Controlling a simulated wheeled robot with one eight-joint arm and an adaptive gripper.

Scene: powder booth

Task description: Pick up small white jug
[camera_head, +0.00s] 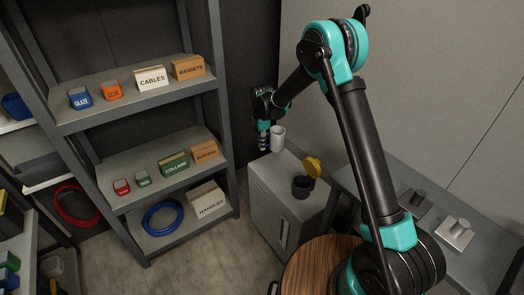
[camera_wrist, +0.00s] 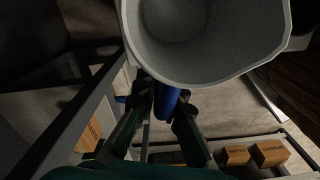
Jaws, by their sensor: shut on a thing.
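The small white jug (camera_head: 278,138) is at the end of my arm in the head view, above the far left part of a grey cabinet top. My gripper (camera_head: 264,138) is to its left, touching it. In the wrist view the jug (camera_wrist: 205,40) fills the top, and I look into its open, empty inside. My gripper's fingers (camera_wrist: 163,105) are closed at the jug's near side, around what looks like a blue handle (camera_wrist: 166,100). Whether the jug's base touches the cabinet top is hard to tell.
The grey cabinet (camera_head: 285,205) also bears a dark cup (camera_head: 302,187) and a yellow thing (camera_head: 313,167). A shelf unit (camera_head: 140,105) with labelled boxes stands at left. A round wooden table (camera_head: 318,262) is in front, and a grey bench (camera_head: 430,200) is at right.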

